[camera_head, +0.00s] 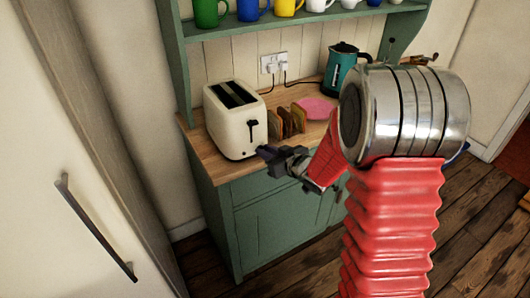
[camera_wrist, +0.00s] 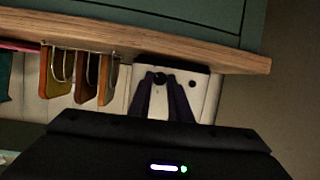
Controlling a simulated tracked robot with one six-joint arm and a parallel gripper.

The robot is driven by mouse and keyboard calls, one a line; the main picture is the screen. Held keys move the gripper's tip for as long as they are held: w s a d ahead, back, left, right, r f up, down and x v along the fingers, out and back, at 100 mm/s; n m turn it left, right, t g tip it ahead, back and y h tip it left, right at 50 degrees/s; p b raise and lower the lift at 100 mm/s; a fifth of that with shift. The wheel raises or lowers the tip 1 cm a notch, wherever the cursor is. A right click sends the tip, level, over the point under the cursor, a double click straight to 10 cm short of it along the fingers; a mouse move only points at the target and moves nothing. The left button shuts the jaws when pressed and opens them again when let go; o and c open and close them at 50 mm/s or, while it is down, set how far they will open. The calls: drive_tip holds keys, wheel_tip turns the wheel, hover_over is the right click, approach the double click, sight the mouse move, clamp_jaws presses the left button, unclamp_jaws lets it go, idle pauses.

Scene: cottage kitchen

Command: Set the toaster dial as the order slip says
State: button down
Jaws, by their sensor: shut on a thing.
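The cream toaster (camera_head: 234,118) stands upright on the wooden worktop, with two dark slots on top and a dark lever on its front. My gripper (camera_head: 266,152) reaches the lower right of the toaster's front. In the wrist view, where the scene is upside down, the toaster's front (camera_wrist: 203,98) is in the middle. My gripper's two dark fingers (camera_wrist: 160,77) are closed on a small dark round dial (camera_wrist: 159,80). A second small dark spot sits to its right. The dial's setting cannot be read. No order slip can be made out in either view.
A rack of toast slices (camera_head: 288,122) stands close right of the toaster, with a pink plate (camera_head: 316,107) and a teal kettle (camera_head: 342,66) beyond. A shelf of mugs (camera_head: 255,10) hangs above. A tall pale door (camera_head: 75,150) is at left.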

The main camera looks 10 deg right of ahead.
drive_tip(key=m+y, duration=0.1)
drive_tip(key=m, duration=0.1)
drive_tip(key=m+y, duration=0.1)
drive_tip(key=shift+d+f+m, duration=0.15)
drive_tip(key=shift+d+m, duration=0.05)
drive_tip(key=shift+m, duration=0.2)
idle(0.5)
drive_tip(key=c, duration=1.6)
unclamp_jaws()
drive_tip(key=shift+w, duration=0.1)
drive_tip(key=shift+c, duration=0.2)
drive_tip(key=v, duration=1.4)
drive_tip(key=shift+w+d, duration=0.15)
